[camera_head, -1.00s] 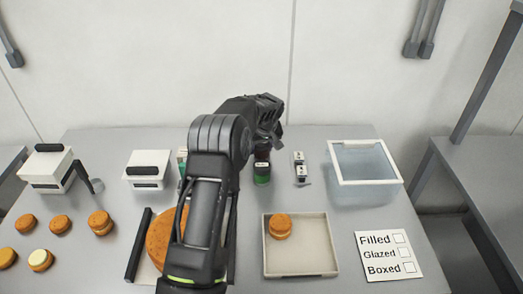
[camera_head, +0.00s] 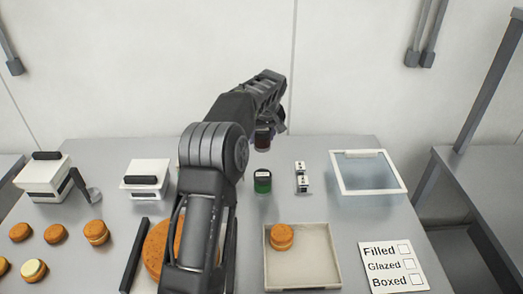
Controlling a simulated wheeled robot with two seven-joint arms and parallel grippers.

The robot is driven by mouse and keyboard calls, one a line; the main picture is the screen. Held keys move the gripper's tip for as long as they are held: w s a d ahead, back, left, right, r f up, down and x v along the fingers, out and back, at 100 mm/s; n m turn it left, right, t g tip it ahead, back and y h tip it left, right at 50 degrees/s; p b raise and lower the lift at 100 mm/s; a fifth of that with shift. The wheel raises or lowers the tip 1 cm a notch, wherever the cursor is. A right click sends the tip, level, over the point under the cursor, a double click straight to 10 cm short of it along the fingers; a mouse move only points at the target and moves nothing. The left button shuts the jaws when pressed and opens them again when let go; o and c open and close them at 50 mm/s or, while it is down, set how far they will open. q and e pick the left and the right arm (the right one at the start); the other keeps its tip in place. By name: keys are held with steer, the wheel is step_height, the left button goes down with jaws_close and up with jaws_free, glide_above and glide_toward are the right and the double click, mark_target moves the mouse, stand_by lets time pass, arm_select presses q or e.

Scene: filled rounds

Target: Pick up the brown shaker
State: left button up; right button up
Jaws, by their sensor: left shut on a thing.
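The brown shaker (camera_head: 263,138) is a small dark brown cylinder at the centre of the head view, partly hidden by my gripper. My left gripper (camera_head: 268,123) is shut on it and holds it up above the back part of the table. My right gripper is not in view.
A clear bin (camera_head: 399,187) with a white rim stands at the right. A tray (camera_head: 328,262) holds a filled round (camera_head: 281,237). A small black-and-white item (camera_head: 302,177) stands near the green shaker. White boxes (camera_head: 147,188) and several rounds (camera_head: 56,234) are at the left. A checklist card (camera_head: 392,281) lies front right.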

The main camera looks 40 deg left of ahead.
arm_select(q)
steer(key=shift+r, duration=0.55)
